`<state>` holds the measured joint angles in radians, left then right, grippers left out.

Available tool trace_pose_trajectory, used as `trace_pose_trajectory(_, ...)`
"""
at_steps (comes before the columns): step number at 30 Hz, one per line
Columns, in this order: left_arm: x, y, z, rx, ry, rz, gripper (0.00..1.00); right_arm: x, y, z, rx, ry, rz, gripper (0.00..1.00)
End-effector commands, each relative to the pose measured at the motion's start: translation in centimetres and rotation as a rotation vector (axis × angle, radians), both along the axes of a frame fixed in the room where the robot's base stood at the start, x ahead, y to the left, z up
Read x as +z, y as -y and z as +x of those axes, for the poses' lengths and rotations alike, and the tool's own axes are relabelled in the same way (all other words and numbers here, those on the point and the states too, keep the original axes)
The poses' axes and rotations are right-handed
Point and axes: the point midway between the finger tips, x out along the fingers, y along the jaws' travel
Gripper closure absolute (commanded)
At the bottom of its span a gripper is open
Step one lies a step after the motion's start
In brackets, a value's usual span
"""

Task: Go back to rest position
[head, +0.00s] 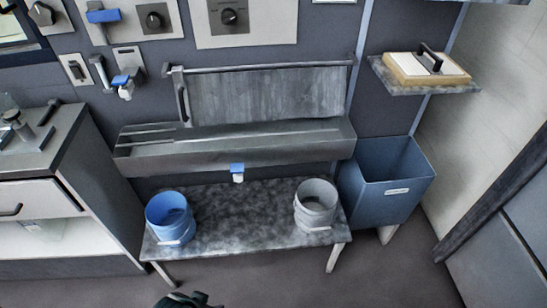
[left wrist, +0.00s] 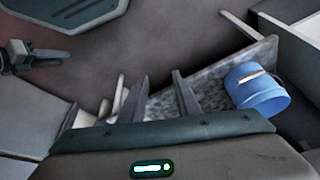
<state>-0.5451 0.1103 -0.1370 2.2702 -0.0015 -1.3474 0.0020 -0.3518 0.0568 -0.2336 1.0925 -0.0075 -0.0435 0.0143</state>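My left gripper (left wrist: 158,88) shows in the left wrist view with its two dark fingers apart. Nothing is between them; the floor and the bench are seen beyond. In the head view only a dark green piece of what looks like my own arm shows at the bottom edge, and no fingers can be made out there.
A low mottled bench (head: 248,226) holds a blue bucket (head: 166,210) and a grey bucket (head: 318,190). Behind it is a long metal trough (head: 245,148) with a raised lid (head: 268,95). A blue bin (head: 385,185) stands right, a cabinet (head: 35,192) left. Floor in front is clear.

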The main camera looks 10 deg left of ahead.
Motion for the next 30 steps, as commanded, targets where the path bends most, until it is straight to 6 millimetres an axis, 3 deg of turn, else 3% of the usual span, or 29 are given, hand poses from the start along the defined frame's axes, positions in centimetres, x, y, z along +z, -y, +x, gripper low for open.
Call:
trace_pose_trajectory(5,-4.4,0.8,1.7,-0.006,0.034,-0.014,0.70,0.0,0.7,0.1,0.004,0.002,-0.009,0.69)
trace_pose_trajectory(14,-15.0,2.9,3.7,-0.023,0.134,-0.051,0.70,0.3,0.4,1.2,0.002,0.015,-0.005,0.69)
trace_pose_trajectory(18,-19.5,3.8,3.5,-0.033,0.184,-0.070,0.70,0.4,0.0,1.4,-0.001,0.016,0.000,0.69)
trace_pose_trajectory(24,-24.7,4.7,2.2,-0.047,0.253,-0.096,0.70,0.3,-0.5,1.0,-0.003,0.012,0.006,0.69)
trace_pose_trajectory(30,-27.3,5.2,0.8,-0.056,0.300,-0.113,0.70,0.2,-0.6,0.5,-0.003,0.005,0.008,0.69)
